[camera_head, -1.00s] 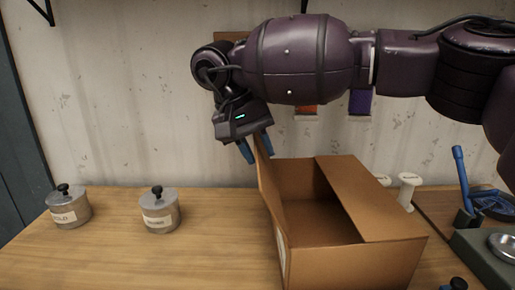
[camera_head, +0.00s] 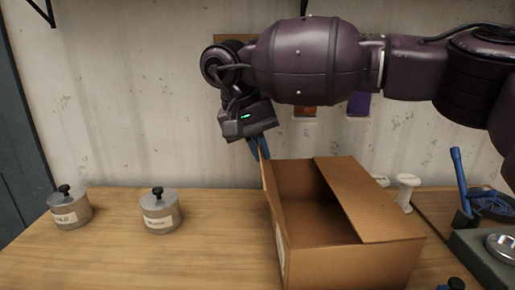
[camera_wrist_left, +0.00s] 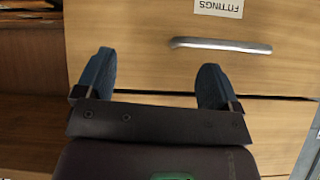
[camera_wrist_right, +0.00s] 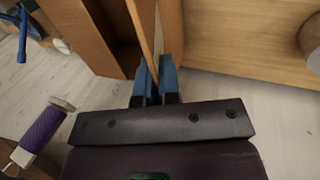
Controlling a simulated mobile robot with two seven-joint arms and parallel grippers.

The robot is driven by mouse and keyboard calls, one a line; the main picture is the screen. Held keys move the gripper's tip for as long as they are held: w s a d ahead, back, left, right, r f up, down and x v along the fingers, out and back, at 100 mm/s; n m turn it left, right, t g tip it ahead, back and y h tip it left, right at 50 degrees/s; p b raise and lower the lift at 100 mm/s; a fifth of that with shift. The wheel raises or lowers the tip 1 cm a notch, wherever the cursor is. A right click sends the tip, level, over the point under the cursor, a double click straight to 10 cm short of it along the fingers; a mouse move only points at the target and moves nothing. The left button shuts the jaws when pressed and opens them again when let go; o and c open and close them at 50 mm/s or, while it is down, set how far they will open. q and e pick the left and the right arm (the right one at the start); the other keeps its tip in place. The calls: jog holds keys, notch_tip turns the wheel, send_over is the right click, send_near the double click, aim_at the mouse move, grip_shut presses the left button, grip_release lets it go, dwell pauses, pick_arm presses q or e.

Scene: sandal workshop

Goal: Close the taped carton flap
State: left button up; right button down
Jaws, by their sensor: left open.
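The open brown carton (camera_head: 350,265) stands on the wooden bench. Its left flap (camera_head: 270,195) stands nearly upright, and its right flap (camera_head: 370,200) slopes over part of the opening. My right gripper (camera_head: 259,148) is at the top edge of the left flap. In the right wrist view its blue fingers (camera_wrist_right: 155,80) are close together with the thin flap (camera_wrist_right: 147,28) between them. My left gripper (camera_wrist_left: 153,85) is open and empty in front of a drawer front and is outside the head view. I cannot make out any tape.
Two lidded, labelled jars (camera_head: 70,210) (camera_head: 161,212) stand left of the carton. White spools (camera_head: 407,190) and a blue tool (camera_head: 461,180) are at the right. A drawer (camera_wrist_left: 140,40) labelled FITTINGS faces my left gripper. The bench between jars and carton is clear.

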jog(key=shift+d+r+y+p, duration=0.35)
jog(key=shift+d+y, duration=0.25)
jog(key=shift+y, duration=0.1)
jog(key=shift+d+y, duration=0.35)
jog(key=shift+y, duration=0.05)
jog(key=shift+w+d+f+y, duration=0.15)
jog(key=shift+d+y, duration=1.5)
jog(key=shift+y, duration=0.45)
